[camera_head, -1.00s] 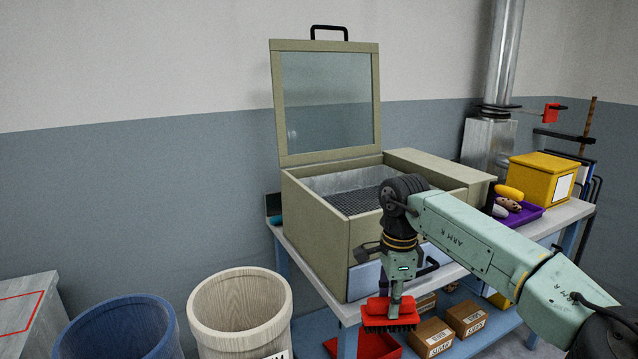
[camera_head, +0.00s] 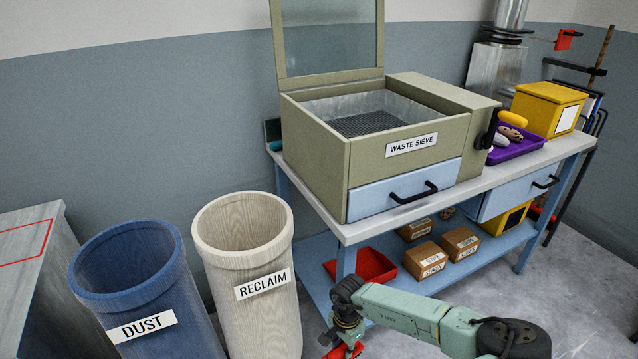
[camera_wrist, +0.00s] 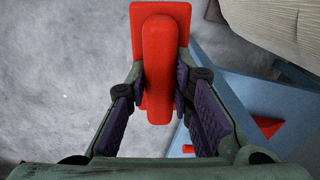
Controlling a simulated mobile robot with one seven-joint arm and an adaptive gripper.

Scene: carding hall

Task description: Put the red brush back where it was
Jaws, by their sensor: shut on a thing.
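The red brush (camera_wrist: 157,65) is in my gripper (camera_wrist: 158,95); in the wrist view both pads press on its raised red handle. In the head view the brush (camera_head: 346,351) shows only in part at the bottom edge, under my gripper (camera_head: 350,335). It hangs low, in front of the bench's lower shelf. A red tray (camera_head: 372,266) lies on the left end of that blue lower shelf (camera_head: 318,250), behind and above the gripper in the picture. A red piece, likely this tray, also shows in the wrist view (camera_wrist: 268,126). The bristles are hidden.
The cream RECLAIM bin (camera_head: 265,315) and blue DUST bin (camera_head: 160,345) stand left of my gripper. Cardboard boxes (camera_head: 427,261) sit on the shelf right of the tray. Above is the bench top (camera_head: 350,233) with the open waste sieve (camera_head: 315,150). Floor at right is clear.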

